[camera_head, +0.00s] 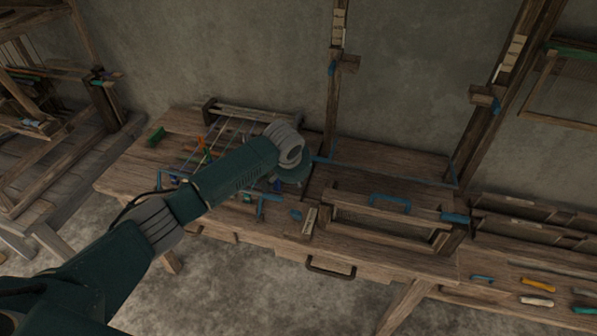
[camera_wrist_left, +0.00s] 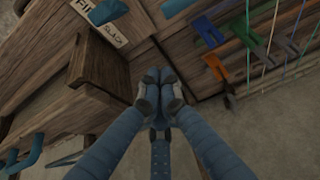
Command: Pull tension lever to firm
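A pale label plate with dark lettering (camera_wrist_left: 98,22) is fixed to the wood at the top of the left wrist view; "SLACK" is partly legible. It also shows in the head view (camera_head: 309,222). A blue lever-like handle (camera_wrist_left: 107,12) lies beside the label, and as a small blue piece in the head view (camera_head: 296,214). My left gripper (camera_wrist_left: 160,84) has its fingertips together beside the dark wooden post, apart from the label. I see nothing clearly held between them. In the head view my forearm hides most of that gripper. My right gripper is not in view.
The loom bench (camera_head: 385,248) carries a wooden frame with a blue handle (camera_head: 390,203) at right. Threads and coloured clips (camera_wrist_left: 215,65) lie close to the left gripper. A wooden upright (camera_head: 333,95) rises behind. Coloured-handled tools (camera_head: 537,285) lie at far right.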

